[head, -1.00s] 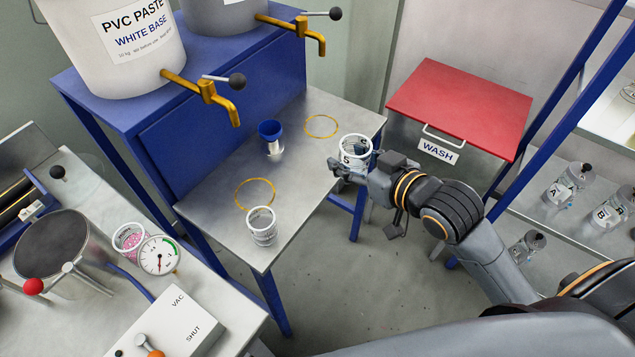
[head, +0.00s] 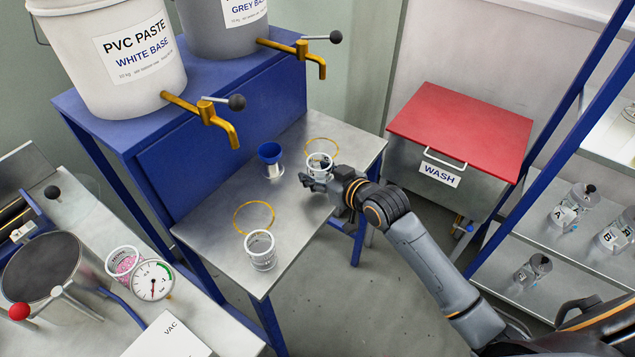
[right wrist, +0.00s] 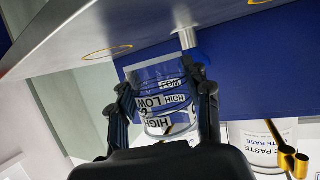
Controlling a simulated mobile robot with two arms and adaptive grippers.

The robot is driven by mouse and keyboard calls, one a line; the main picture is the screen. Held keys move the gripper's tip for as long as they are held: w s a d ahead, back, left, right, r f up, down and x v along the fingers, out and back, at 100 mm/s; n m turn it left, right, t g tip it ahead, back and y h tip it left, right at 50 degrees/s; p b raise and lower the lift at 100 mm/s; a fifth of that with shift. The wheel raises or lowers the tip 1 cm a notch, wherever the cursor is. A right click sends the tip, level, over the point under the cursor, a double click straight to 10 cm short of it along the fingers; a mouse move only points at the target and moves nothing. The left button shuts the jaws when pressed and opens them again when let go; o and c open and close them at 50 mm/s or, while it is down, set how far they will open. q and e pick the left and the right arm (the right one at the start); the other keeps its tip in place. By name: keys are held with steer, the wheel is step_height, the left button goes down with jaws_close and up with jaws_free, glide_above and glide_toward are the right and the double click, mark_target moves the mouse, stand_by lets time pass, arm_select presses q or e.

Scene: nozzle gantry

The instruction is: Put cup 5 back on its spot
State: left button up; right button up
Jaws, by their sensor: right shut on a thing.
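Cup 5 (head: 319,164) is a clear cup with a white rim and printed labels. My right gripper (head: 322,180) is shut on it, and the arm comes in from the right. In the head view the cup overlaps the near part of the far yellow ring (head: 322,139) on the steel table. I cannot tell whether its base touches the table. In the right wrist view the cup (right wrist: 163,105) sits between both fingers (right wrist: 165,108), and the yellow ring (right wrist: 108,53) shows apart from it at upper left. My left gripper is not in view.
A blue-topped steel cup (head: 271,160) stands left of cup 5 on the table (head: 210,200). Another clear cup (head: 260,252) stands just in front of the near yellow ring (head: 253,204). Brass taps (head: 216,125) overhang the back. A red-lidded wash bin (head: 460,130) is at right.

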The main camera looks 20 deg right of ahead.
steer(key=shift+w+f, duration=0.15)
steer(key=shift+f, duration=1.6)
steer(key=o, duration=1.1)
steer(key=shift+f, duration=0.1)
steer(key=v, duration=1.2)
